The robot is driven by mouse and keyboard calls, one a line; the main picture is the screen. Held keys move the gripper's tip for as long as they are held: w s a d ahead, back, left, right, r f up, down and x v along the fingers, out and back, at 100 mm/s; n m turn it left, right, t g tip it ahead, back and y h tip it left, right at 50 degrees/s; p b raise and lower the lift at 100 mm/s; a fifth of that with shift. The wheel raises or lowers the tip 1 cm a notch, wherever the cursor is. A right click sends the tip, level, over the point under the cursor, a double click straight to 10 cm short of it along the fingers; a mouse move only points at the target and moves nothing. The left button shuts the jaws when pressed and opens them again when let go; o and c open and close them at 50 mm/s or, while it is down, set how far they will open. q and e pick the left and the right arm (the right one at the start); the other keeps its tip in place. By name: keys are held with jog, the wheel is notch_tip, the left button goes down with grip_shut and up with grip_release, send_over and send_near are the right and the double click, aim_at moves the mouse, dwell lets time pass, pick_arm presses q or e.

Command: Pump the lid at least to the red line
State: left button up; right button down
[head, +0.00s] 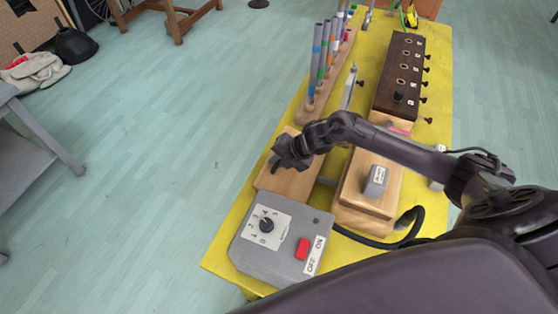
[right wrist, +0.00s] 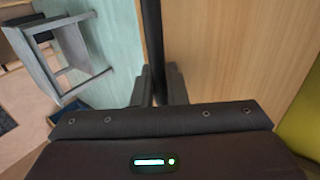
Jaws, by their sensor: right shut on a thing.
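A wooden box with a flat lid (head: 289,184) stands on the yellow table behind the grey control box. My right gripper (head: 276,163) is over its left edge, and my arm hides part of the top. In the right wrist view the right gripper (right wrist: 161,88) is shut on a dark bar (right wrist: 152,40), which runs along the edge of the pale wooden lid (right wrist: 225,50). I see no red line in either view. My left gripper is not in view.
The grey control box (head: 248,257) with a knob and red switch sits in front. A wooden block (head: 355,214) with a grey piece stands to the right, a dark box (head: 403,65) behind. Colored tubes (head: 317,55) stand behind the lid. The yellow table (head: 220,254) is crowded.

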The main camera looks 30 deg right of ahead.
jog(key=shift+a+f+b, duration=0.25)
jog(key=shift+f+b, duration=0.1)
jog(key=shift+f, duration=0.4)
jog(key=shift+w+f, duration=0.1)
jog(key=shift+b+x, duration=0.95)
jog(key=shift+b, duration=0.05)
jog(key=shift+s+d, duration=0.1)
jog(key=shift+s, duration=0.1)
jog(key=shift+p+v, duration=0.95)
jog(key=shift+p, duration=0.05)
jog(key=shift+r, duration=0.25)
